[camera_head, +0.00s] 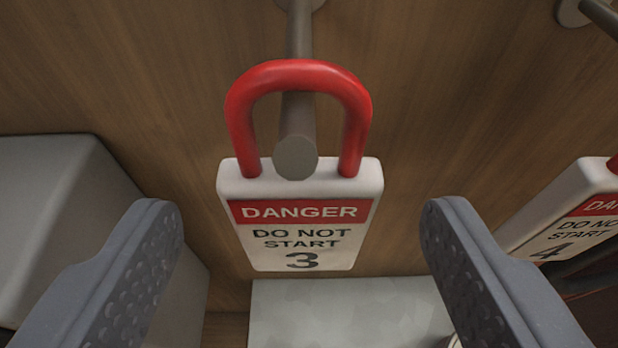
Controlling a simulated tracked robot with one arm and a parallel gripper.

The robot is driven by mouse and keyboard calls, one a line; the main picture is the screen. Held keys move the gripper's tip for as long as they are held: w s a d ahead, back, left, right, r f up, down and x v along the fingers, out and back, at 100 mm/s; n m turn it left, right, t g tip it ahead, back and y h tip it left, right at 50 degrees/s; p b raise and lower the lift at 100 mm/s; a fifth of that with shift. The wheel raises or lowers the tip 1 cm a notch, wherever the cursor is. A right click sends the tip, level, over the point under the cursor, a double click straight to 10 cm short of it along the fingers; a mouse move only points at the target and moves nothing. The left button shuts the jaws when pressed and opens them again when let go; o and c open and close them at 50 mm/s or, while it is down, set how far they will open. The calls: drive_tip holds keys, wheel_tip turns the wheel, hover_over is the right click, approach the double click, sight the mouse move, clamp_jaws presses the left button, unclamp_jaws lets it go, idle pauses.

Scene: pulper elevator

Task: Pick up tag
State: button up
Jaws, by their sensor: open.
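A white tag (300,222) reads "DANGER DO NOT START 3" and has a red loop (298,72) on top. The tag hangs by its loop on a grey peg (297,155) that juts out from the wooden wall. My gripper (305,222) is open, with one grey finger to the left of the tag and one to the right. Neither finger appears to touch the tag. A gap shows on both sides.
A second tag marked 4 (568,215) hangs at the right edge, partly cut off. Another peg (592,15) is at the top right. A grey box (55,190) stands at the left. A pale grey surface (350,310) lies below the tag. The wooden wall (150,60) is bare at the upper left.

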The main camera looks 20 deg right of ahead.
sight(306, 216)
drive_tip(key=shift+p+x, duration=0.3)
drive_tip(key=shift+x, duration=1.3)
drive_tip(key=c, duration=1.1)
drive_tip(key=shift+o, duration=0.2)
drive_tip(key=shift+r, duration=0.1)
